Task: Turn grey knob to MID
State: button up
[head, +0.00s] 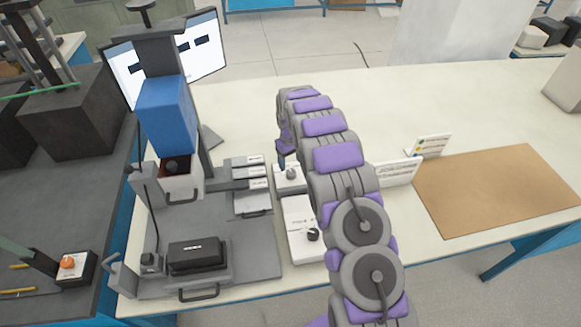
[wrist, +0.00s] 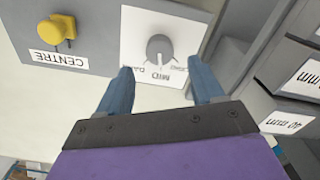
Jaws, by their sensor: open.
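The grey knob (wrist: 160,47) sits on a white panel (wrist: 135,25) in the wrist view, with MID printed upside down just below it. More lettering stands beside MID, partly unreadable. I cannot tell for certain which mark the knob points at. My gripper (wrist: 160,68) is open, its two blue fingers spread either side of the knob's lower side, apart from it and holding nothing.
A yellow knob (wrist: 57,30) labelled CENTRE is beside the panel. Grey drawer-like blocks (wrist: 290,90) stand close at right. In the head view, a black knob (head: 313,234) is nearer, a blue press (head: 165,115) stands left, and a brown mat (head: 495,190) lies right.

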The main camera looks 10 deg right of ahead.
aim_at(291, 171)
notch_tip(291, 171, up, 12)
jog(key=p, duration=0.1)
dwell(0.6)
jog(key=s+r+m+b, duration=0.1)
jog(key=s+r, duration=0.4)
jog(key=s, duration=0.3)
jog(key=s+d+r+m+g, duration=0.1)
jog(key=s+r, duration=0.3)
jog(key=s, duration=0.3)
jog(key=s+r+m+b, duration=0.1)
jog(key=s+r, duration=0.4)
jog(key=s, duration=0.3)
jog(key=s+a+f+m, duration=0.1)
jog(key=s+f, duration=0.1)
jog(key=s, duration=2.7)
jog(key=shift+s+f+m+g+b, duration=0.3)
jog(key=shift+s+g+b, duration=0.1)
